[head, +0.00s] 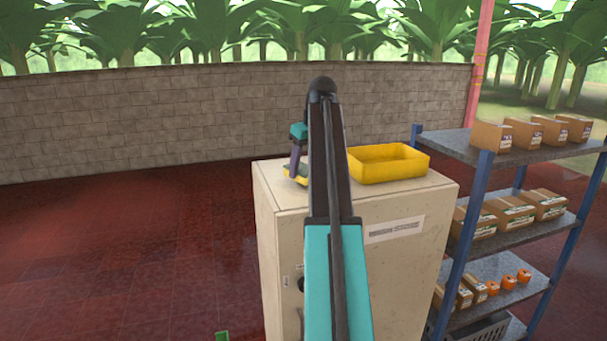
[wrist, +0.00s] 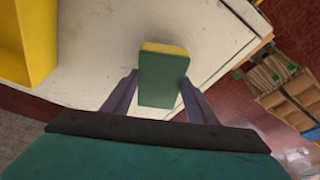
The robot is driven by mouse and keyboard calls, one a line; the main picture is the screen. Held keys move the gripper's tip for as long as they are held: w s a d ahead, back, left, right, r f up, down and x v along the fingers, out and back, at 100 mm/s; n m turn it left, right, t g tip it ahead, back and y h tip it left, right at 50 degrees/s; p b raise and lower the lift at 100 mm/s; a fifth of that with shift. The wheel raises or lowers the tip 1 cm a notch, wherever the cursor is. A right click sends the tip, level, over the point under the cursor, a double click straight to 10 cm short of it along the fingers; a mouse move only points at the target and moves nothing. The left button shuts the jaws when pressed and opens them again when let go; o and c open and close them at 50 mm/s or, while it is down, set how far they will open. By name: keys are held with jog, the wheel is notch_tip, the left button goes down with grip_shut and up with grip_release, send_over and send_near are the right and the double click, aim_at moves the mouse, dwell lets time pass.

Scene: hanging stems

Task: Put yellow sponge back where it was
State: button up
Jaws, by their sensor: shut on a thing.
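The yellow sponge with a green face (wrist: 163,77) is between the two fingers of my gripper (wrist: 160,95) in the wrist view. My gripper is shut on it, over the top of the cream cabinet (wrist: 100,80). In the head view my gripper (head: 294,172) is low at the left part of the cabinet top, and a bit of the sponge (head: 290,170) shows there. My arm hides part of the cabinet (head: 275,230). I cannot tell whether the sponge touches the cabinet top.
A yellow bin (head: 390,168) stands on the cabinet, right of my arm; its wall shows in the wrist view (wrist: 25,40). A metal shelf rack (head: 500,215) with several boxes stands close right of the cabinet. Red floor (head: 130,240) is open on the left.

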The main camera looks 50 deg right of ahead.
jog(key=shift+f, duration=1.15)
jog(key=shift+f, duration=0.15)
jog(key=o, duration=1)
jog(key=shift+r, duration=0.25)
jog(key=b+v, duration=0.5)
jog(key=v, duration=0.6)
jog(key=shift+s+r, duration=0.2)
jog(key=shift+r, duration=0.2)
